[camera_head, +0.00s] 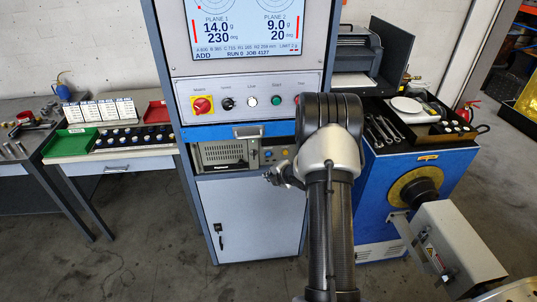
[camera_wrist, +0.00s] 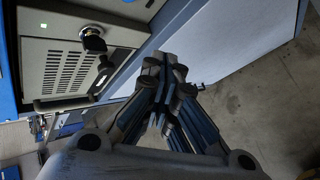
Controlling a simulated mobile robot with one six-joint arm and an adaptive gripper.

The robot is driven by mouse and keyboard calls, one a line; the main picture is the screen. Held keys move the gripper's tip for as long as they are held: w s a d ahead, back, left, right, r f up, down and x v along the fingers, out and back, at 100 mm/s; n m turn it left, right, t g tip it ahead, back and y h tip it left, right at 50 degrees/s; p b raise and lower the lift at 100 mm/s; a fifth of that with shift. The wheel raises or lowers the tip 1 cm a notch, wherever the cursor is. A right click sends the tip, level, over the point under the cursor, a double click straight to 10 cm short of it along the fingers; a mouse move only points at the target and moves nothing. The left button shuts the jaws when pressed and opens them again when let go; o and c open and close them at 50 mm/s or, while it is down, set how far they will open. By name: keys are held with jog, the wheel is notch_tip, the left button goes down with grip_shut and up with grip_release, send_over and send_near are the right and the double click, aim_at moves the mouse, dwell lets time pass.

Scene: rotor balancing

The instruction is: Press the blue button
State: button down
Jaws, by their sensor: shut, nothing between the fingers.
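No blue button can be made out for certain in either view. A control row (camera_head: 250,99) on the cabinet shows a red and yellow main switch (camera_head: 202,105), a black knob (camera_head: 228,103), a pale lamp (camera_head: 252,102) and a green button (camera_head: 276,100). My gripper (camera_head: 272,177) is shut and empty, in front of the cabinet just below those controls. In the wrist view its fingertips (camera_wrist: 169,62) meet, beside the computer unit (camera_wrist: 60,70). My arm hides part of the cabinet's right side.
A screen (camera_head: 248,28) is above the control row. A table (camera_head: 110,150) with trays stands left. A blue machine (camera_head: 410,175) with wrenches on top stands right. Bare floor lies at the front left.

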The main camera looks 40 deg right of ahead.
aim_at(268, 154)
jog(key=w+d+p, duration=0.1)
jog(key=w, duration=0.1)
jog(key=w+d+p, duration=0.1)
jog(key=w, duration=0.1)
jog(key=w+d+p, duration=0.1)
jog(key=w+p, duration=0.1)
jog(key=shift+w+d, duration=0.1)
jog(key=shift+d, duration=0.25)
jog(key=shift+w, duration=0.1)
dwell(1.1)
jog(key=shift+w+d, duration=0.25)
jog(key=shift+w, duration=0.05)
jog(key=shift+w+d+p, duration=0.15)
jog(key=shift+w+p, duration=0.15)
dwell(0.7)
jog(key=shift+s, duration=0.1)
jog(key=shift+s+a+b, duration=0.4)
jog(key=shift+s+b, duration=0.2)
jog(key=shift+b, duration=0.1)
